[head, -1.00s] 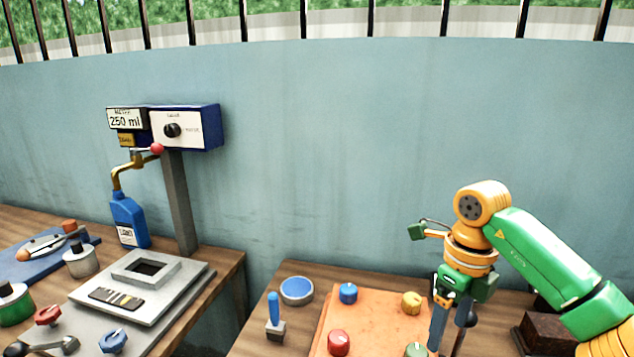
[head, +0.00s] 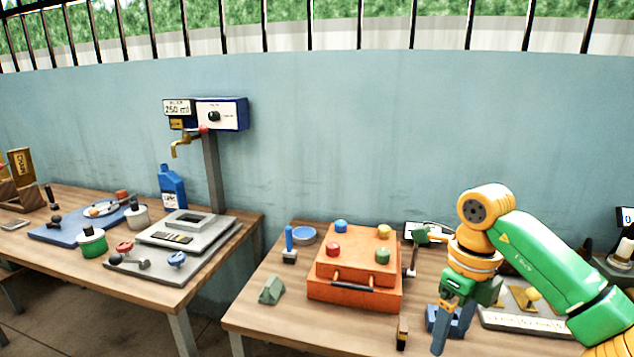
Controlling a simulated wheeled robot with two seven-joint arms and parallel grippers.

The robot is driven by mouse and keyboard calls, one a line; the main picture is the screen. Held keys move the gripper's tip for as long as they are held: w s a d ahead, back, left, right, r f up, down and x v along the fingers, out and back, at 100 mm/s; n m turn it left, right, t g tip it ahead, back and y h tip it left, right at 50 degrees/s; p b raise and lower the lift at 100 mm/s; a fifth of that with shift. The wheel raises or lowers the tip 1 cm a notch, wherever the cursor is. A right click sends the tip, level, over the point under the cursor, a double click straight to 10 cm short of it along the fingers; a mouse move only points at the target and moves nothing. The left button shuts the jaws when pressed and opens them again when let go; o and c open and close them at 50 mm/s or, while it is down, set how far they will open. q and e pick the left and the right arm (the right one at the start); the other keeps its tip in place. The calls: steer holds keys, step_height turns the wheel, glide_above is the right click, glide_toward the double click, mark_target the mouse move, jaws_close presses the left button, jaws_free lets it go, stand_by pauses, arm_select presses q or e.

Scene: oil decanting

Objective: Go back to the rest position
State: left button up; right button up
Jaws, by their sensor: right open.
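My right gripper (head: 446,322) hangs pointing down over the right table, to the right of the orange box. It is open, and I see nothing held in it. My right arm reaches in from the right edge. My left gripper is not in view. The blue bottle (head: 172,188) stands upright on the left table, below and left of the brass tap (head: 184,146). The dispenser (head: 221,114) above reads 250 ml and stands on a grey post.
The orange box (head: 354,292) with coloured knobs sits on the right table (head: 262,316). A green wedge (head: 271,290) and a blue-handled tool (head: 289,243) stand left of it. A gap separates this table from the left one (head: 188,267), which holds pots and a grey plate.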

steer(key=a+f+m+y, duration=0.1)
steer(key=a+f+y, duration=0.25)
steer(key=a, duration=0.35)
steer(key=w+a+f+m+y, duration=0.1)
steer(key=a+f+m+y, duration=0.15)
steer(key=a+y, duration=0.3)
steer(key=a+f+m+y, duration=0.1)
steer(key=a+f+y, duration=0.3)
steer(key=a, duration=0.4)
steer(key=w+d+f+m+t, duration=0.2)
steer(key=w+f+m+t, duration=0.2)
steer(key=f+m+t, duration=0.75)
steer(key=s+d+f+m+g+h, duration=0.1)
steer(key=s+d+f+m+h, duration=0.45)
steer(key=f+m, duration=0.4)
steer(key=s+d+f+m+g+h, duration=0.1)
steer(key=s+d+f+m+h, duration=0.4)
steer(key=s+d+f+m, duration=0.4)
steer(key=s+f+m+g+h, duration=0.1)
steer(key=s+f+g, duration=0.3)
steer(key=s, duration=0.9)
steer(key=s+d+f+m+g+h, duration=0.1)
steer(key=s+f+m+g, duration=0.3)
steer(key=s+f, duration=0.4)
steer(key=s, duration=0.5)
steer(key=shift+s+d+m, duration=0.2)
steer(key=shift+d+m, duration=0.1)
steer(key=shift+m, duration=0.05)
